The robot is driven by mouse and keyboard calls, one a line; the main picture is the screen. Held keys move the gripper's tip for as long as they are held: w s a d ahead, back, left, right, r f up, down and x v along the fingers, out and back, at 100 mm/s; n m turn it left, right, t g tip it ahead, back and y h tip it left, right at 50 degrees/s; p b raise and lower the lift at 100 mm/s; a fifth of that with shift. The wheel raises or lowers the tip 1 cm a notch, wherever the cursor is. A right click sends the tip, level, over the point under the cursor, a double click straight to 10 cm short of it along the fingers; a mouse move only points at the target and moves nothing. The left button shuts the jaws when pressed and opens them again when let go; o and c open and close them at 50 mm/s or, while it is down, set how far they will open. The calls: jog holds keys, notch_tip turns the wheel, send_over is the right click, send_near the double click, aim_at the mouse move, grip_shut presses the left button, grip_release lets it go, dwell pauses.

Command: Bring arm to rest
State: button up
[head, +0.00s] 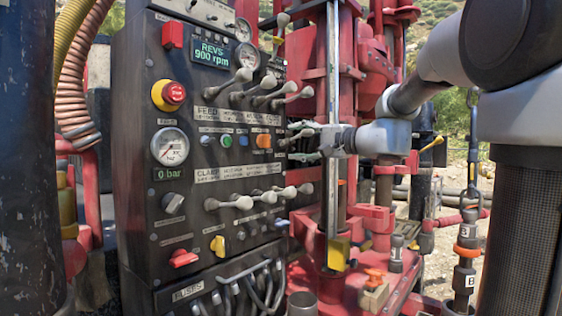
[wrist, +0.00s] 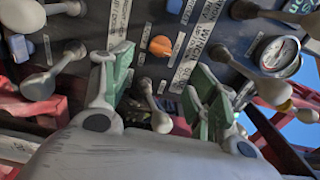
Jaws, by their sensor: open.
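My arm (head: 385,137) reaches in from the right in the head view. My gripper (head: 298,141) is at the right edge of the control panel (head: 135,140), between the upper and lower lever rows. In the wrist view my gripper (wrist: 165,85) is open, its two green-padded fingers spread apart. A pale-knobbed lever (wrist: 160,119) shows in the gap between the fingers. I cannot tell whether they touch it. Nothing is held.
The panel carries upper levers (head: 264,90), lower levers (head: 258,197), a red stop button (head: 173,93) and a gauge (head: 170,146). A display (head: 211,53) reads 900 rpm. A red drill mast (head: 375,70) and a vertical steel rod (head: 332,200) stand close to my arm.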

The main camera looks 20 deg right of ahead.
jog(key=s+d+f+n+g+h, duration=0.2)
jog(key=s+f+g, duration=0.3)
jog(key=f, duration=0.5)
jog(key=s+d+f+n+g+h, duration=0.1)
jog(key=s+f+g+h, duration=0.1)
jog(key=s+f, duration=0.65)
jog(key=s+d+f+n+g+h, duration=0.2)
jog(key=s+d+f+n+h, duration=0.1)
jog(key=s, duration=0.5)
jog(key=s+d+f+n+g+h, duration=0.1)
jog(key=s+d+f+n+h, duration=0.2)
jog(key=s, duration=0.5)
jog(key=shift+s+f+n+g, duration=0.15)
jog(key=shift+f+n+g, duration=0.25)
jog(key=shift+f+n, duration=0.55)
